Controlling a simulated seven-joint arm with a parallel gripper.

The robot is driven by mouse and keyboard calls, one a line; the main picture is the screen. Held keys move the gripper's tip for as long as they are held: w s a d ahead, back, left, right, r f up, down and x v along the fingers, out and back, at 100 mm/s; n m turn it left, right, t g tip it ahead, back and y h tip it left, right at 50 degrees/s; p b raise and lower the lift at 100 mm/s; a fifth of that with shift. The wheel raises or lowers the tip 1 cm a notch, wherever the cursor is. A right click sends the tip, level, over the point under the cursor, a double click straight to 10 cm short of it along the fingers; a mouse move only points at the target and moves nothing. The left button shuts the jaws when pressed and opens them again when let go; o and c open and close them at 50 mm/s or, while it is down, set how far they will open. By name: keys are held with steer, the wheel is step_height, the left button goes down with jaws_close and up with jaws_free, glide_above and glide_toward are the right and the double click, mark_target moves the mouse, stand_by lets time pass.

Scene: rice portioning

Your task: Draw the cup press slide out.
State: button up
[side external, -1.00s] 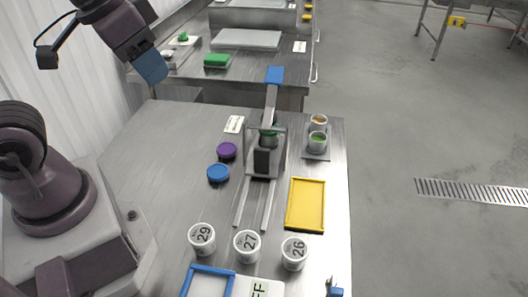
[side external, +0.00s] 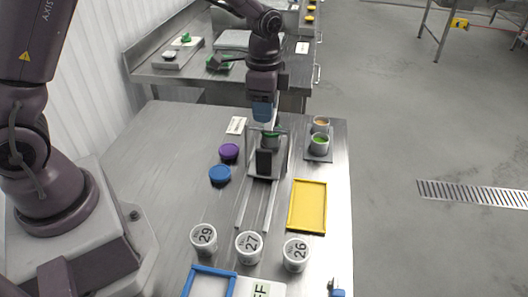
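The cup press (side external: 282,155) stands near the far middle of the steel table. It has a grey frame, a black block (side external: 263,161) at its front, and two rails (side external: 271,210) running toward the camera. A cup with green at its top (side external: 273,133) shows inside the frame, partly hidden. My gripper (side external: 263,119) points down at the top of the press, in front of its lever. The press's blue lever end is hidden behind my arm. I cannot tell whether the fingers are open, shut or touching the press.
Purple (side external: 229,151) and blue (side external: 220,173) lids lie left of the press. Two filled cups (side external: 319,142) stand right of it, with a yellow tray (side external: 307,206) nearer.

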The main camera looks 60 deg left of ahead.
mark_target(264, 150)
step_height(264, 150, down, 13)
steer(key=shift+r, duration=0.1)
stand_by(0.3)
steer(key=shift+c, duration=0.2)
jaws_close()
